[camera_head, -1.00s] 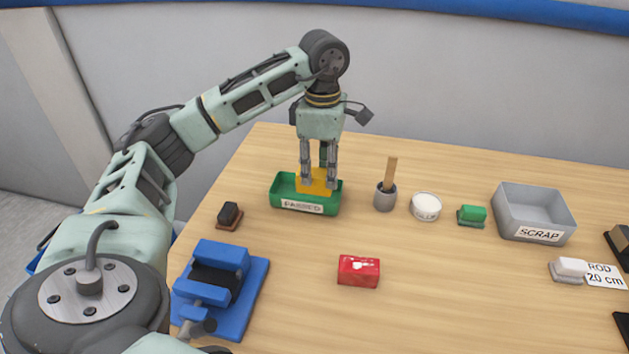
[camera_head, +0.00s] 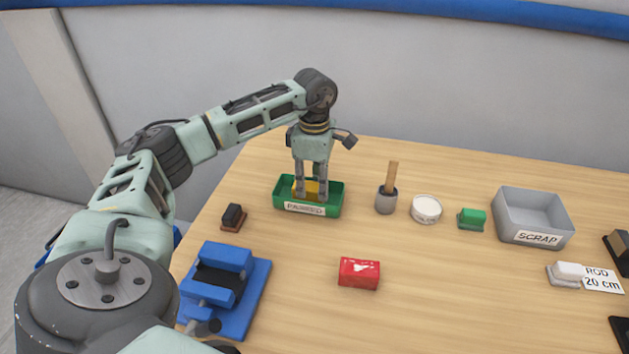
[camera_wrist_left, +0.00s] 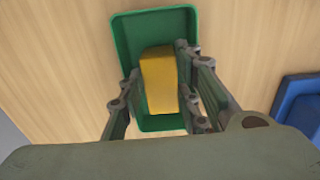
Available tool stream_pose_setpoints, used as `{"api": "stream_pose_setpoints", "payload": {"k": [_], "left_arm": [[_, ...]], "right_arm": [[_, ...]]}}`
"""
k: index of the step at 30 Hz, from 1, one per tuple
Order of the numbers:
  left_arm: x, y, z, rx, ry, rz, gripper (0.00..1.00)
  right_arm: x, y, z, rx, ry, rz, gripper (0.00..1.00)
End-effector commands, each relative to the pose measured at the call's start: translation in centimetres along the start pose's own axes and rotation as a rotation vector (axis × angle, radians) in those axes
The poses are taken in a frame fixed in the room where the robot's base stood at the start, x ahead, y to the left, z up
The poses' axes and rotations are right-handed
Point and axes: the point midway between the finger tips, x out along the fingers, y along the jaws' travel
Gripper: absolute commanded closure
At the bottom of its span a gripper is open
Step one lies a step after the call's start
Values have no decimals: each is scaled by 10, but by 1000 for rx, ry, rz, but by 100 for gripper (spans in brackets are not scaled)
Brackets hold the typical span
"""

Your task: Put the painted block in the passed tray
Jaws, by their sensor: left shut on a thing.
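A yellow block (camera_head: 313,188) is inside the green tray labelled PASSED (camera_head: 334,203), down between its walls. My left gripper (camera_head: 310,196) points down into the tray and is shut on the block. In the left wrist view the yellow block (camera_wrist_left: 159,80) lies between the two fingers, with the green tray (camera_wrist_left: 124,40) around it. Whether the block touches the tray floor is hard to tell. My right gripper is not in view.
A blue vise (camera_head: 225,290) and a dark stamp-like block (camera_head: 232,216) stand at left. A cup with a brush (camera_head: 386,200), white tub (camera_head: 426,208), green block (camera_head: 472,218) and grey SCRAP bin (camera_head: 505,223) stand to the right.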

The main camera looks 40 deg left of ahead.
Motion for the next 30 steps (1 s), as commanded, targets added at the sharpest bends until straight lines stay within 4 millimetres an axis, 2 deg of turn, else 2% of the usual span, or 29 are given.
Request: {"api": "stream_pose_setpoints", "payload": {"k": [2,3,5,14,18,23,30], "left_arm": [[2,0,0,0,-1,1,100],[3,0,0,0,-1,0,68],[2,0,0,0,0,0,62],[2,0,0,0,-1,0,61],[-7,1,1,0,-3,3,61],[-35,2,1,0,-5,6,61],[-87,1,1,0,-4,5,61]], "right_arm": [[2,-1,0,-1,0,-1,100],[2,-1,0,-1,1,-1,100],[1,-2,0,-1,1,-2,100],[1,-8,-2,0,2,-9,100],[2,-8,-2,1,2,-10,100],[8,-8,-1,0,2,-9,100],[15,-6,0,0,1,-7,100]]}}
